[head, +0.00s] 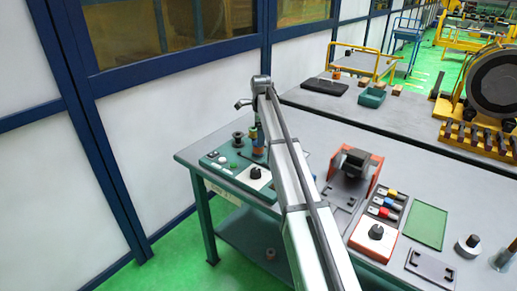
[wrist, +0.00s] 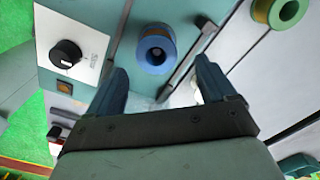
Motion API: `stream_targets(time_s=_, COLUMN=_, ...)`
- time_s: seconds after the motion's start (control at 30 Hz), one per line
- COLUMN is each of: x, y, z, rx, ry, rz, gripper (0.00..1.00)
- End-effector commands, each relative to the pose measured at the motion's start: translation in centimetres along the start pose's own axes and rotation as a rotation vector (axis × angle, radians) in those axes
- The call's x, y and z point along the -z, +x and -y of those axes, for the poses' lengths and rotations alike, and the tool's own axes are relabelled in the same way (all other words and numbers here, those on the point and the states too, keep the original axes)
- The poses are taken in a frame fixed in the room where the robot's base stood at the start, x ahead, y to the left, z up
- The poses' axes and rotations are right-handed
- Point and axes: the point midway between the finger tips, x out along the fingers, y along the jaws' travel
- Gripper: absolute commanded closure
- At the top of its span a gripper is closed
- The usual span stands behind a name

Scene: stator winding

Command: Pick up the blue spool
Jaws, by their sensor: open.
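The blue spool (wrist: 154,40) stands on a teal board (wrist: 112,48) in the wrist view, with its dark centre hole facing the camera. A copper-brown band shows at its upper edge. My gripper (wrist: 161,65) is open, with one dark blue finger to the left of the spool and one to the right. The spool lies just beyond the fingertips, between their lines, and no contact shows. In the head view my arm reaches over the teal board (head: 217,163), and the gripper and blue spool are too small and crowded to separate clearly.
A second spool, green and yellowish (wrist: 284,12), stands at the upper right of the wrist view. A white panel with a black knob (wrist: 66,52) lies left. In the head view, an orange-framed machine (head: 352,168) and a tray of coloured parts (head: 383,207) stand right of my arm.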

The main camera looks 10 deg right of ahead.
Motion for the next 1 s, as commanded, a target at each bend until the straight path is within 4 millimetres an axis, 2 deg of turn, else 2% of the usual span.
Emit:
stream_targets(time_s=0.17, x=-0.2, y=1.3, z=-0.2, rx=-0.002, ry=0.0, rz=0.0, gripper=0.16)
stream_targets(time_s=0.43, x=-0.5, y=4.7, z=-0.4, rx=-0.002, ry=0.0, rz=0.0, gripper=0.16)
stream_targets(time_s=0.7, x=-0.5, y=5.1, z=-0.3, rx=0.0, ry=0.0, rz=0.0, gripper=0.16)
stream_targets(time_s=0.77, x=-0.5, y=5.1, z=-0.3, rx=0.0, ry=0.0, rz=0.0, gripper=0.2)
stream_targets(time_s=1.0, x=-0.5, y=5.1, z=-0.3, rx=0.0, ry=0.0, rz=0.0, gripper=0.43)
